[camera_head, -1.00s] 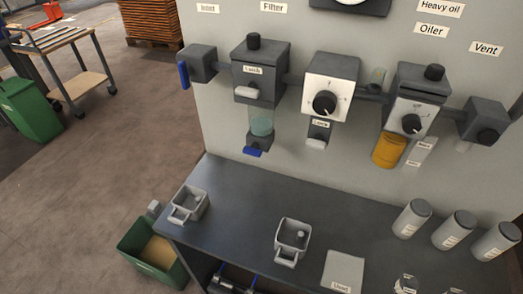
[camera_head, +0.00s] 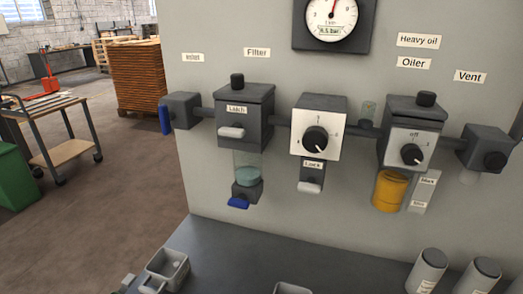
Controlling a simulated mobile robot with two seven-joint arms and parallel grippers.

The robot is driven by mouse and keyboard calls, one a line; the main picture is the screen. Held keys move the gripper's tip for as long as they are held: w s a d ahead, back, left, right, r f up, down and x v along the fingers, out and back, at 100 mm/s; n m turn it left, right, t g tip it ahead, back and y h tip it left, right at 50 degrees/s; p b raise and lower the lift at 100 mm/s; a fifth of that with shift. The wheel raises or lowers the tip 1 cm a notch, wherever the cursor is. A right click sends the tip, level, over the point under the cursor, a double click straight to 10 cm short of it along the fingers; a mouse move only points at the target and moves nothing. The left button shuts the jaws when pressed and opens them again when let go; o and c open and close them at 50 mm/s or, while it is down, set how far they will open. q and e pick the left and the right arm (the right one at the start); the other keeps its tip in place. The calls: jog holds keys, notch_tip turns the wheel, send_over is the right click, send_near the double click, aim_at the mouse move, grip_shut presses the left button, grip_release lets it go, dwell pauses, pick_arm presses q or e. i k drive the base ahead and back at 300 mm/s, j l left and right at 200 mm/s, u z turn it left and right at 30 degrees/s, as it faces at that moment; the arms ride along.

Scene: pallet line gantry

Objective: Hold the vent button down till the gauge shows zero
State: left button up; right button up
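The vent unit (camera_head: 486,149) is a dark block at the right end of the row on the wall panel, under the "Vent" label (camera_head: 468,76). A round black button (camera_head: 494,160) sits on its front face. The gauge (camera_head: 332,20) is at the top middle, cut off by the picture's upper edge. Its red needle points nearly straight up, and a small box under it appears to read 0.5 bar. I cannot make out the dial numbers. Neither of my grippers shows in the head view, and nothing touches the button.
The filter (camera_head: 245,115), regulator (camera_head: 318,125) with black knob, and oiler (camera_head: 411,130) with amber bowl line the wall. The inlet valve (camera_head: 181,111) has a blue handle. Below, the dark bench (camera_head: 225,250) holds grey trays and canisters. A cart (camera_head: 60,130) stands left.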

aim_at(492, 161)
jog(key=z, duration=1.5)
